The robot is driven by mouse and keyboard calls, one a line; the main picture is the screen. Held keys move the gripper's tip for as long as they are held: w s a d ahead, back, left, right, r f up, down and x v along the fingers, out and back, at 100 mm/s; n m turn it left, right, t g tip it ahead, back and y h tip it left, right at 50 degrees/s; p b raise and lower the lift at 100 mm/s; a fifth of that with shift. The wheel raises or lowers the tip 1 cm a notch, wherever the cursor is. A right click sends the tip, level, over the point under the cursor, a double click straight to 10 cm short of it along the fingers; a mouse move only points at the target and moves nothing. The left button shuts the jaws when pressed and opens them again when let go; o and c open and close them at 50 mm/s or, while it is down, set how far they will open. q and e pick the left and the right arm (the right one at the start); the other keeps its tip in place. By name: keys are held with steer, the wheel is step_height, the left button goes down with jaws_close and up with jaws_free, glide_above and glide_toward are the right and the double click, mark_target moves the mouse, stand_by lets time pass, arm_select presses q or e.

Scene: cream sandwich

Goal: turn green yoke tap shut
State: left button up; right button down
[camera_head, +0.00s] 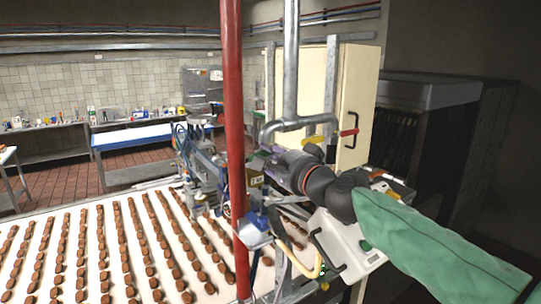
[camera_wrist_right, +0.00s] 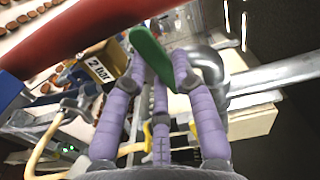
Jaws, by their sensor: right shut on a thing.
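The green tap handle (camera_wrist_right: 150,52) shows in the right wrist view as a flat, rounded lever lying slanted between the purple fingers. My right gripper (camera_wrist_right: 165,62) is shut on this handle, with fingers on both sides of it. My left gripper is not in view.
A red vertical post (camera_head: 233,110) stands close left of the gripper; it crosses the wrist view too. A red-handled valve (camera_head: 347,132) is to the right by a cream cabinet (camera_head: 357,90). A white conveyor (camera_head: 60,220) carries rows of brown pieces. A "2 bar" box (camera_wrist_right: 97,67) is near the fingers.

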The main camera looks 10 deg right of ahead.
steer(key=shift+r+m, duration=0.2)
steer(key=shift+m, duration=0.7)
steer(key=c, duration=1)
jaws_free()
steer(key=v, duration=1.2)
